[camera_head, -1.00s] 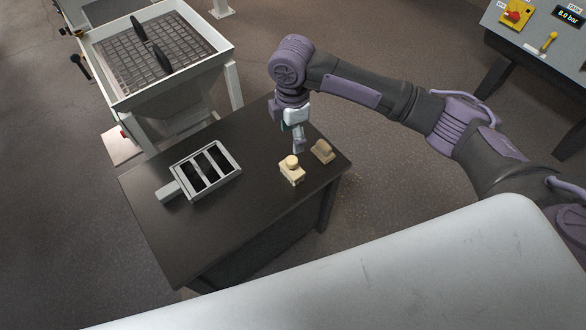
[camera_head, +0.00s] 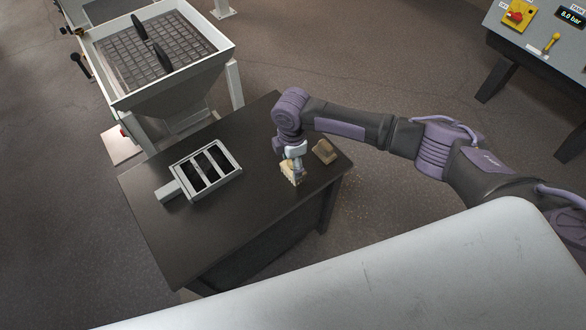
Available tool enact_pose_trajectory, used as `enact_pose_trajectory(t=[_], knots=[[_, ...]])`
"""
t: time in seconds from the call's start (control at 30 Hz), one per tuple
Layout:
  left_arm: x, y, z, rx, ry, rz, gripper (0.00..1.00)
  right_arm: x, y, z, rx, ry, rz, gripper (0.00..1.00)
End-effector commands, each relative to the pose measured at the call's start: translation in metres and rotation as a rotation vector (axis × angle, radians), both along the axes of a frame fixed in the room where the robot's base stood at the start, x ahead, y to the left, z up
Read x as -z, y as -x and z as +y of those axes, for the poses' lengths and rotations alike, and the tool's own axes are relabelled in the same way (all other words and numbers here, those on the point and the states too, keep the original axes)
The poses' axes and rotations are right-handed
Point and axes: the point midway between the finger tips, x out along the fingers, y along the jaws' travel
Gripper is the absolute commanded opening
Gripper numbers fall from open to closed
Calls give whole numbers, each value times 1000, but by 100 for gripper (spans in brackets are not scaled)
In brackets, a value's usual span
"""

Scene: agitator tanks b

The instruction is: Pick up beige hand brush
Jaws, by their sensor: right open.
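A small beige block-like item with a rounded top, which looks like the beige hand brush (camera_head: 288,174), sits on the dark table (camera_head: 230,235) near its right side. My right gripper (camera_head: 297,168) points down right at it and covers its upper part. The jaws are open; whether they touch the item or stand around it, I cannot tell. A browner item of similar shape (camera_head: 324,151) stands just to the right, apart from the gripper. My left gripper is not in view.
A grey metal frame with slots and a handle (camera_head: 206,168) lies on the left of the table. A hopper with a grid (camera_head: 160,60) stands behind it. A control panel (camera_head: 540,30) is at the top right. The table's front part is clear.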

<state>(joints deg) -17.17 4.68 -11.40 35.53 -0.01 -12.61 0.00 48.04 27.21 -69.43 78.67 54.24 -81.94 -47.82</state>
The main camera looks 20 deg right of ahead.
Motion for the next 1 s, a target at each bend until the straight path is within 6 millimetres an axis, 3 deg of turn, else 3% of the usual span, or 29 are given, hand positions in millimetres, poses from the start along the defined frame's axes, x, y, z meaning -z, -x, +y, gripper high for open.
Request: enact_pose_trajectory(t=[0.23, 0.63, 1.0], knots=[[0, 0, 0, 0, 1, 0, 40, 2, 0, 0, 0, 0, -1, 63], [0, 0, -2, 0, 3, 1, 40, 2, 0, 0, 0, 0, 0, 0], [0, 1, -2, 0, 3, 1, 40, -2, 0, 0, 0, -1, -1, 0]])
